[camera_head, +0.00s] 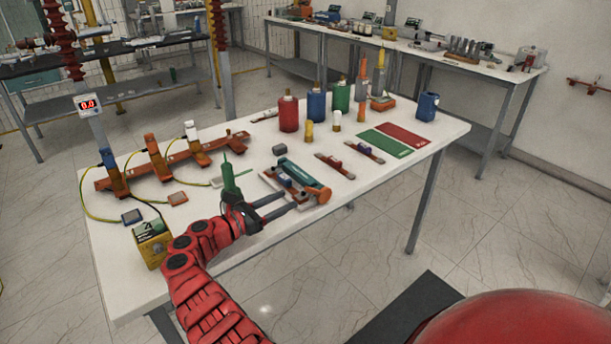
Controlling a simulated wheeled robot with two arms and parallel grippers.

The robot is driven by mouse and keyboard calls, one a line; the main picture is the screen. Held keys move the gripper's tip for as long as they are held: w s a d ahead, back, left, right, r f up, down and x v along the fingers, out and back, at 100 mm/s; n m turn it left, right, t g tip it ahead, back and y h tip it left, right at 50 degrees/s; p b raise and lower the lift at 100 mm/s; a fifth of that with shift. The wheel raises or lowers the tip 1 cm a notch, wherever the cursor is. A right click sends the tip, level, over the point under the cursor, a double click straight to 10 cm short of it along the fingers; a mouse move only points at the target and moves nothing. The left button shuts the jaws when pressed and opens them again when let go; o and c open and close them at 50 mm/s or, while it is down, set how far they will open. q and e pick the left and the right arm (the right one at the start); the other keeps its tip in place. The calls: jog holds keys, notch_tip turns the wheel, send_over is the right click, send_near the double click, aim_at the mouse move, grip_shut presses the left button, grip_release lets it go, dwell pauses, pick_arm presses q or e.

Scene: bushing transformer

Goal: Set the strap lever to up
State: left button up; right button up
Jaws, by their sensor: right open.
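On the white table stands a small device with a teal bar (300,175) and an orange handle with a round end (323,194); it looks like the strap lever, tilted down towards the front right. Under it lies a pale base with orange and blue parts, partly hidden by the bar. Whether a finger touches the device I cannot tell.
Two flat strips with a red block (336,164) and a purple block (365,149) lie right of the device. Red, blue and green bottles (315,106) stand behind. An orange rail with posts (170,165) and a yellow meter box (150,243) are to the left.

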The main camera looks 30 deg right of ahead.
jog(key=shift+d+r, duration=0.2)
jog(key=shift+d, duration=0.25)
jog(key=d, duration=1.1)
jog(key=shift+w, duration=0.4)
grip_shut()
jog(key=shift+f, duration=0.1)
dwell(0.3)
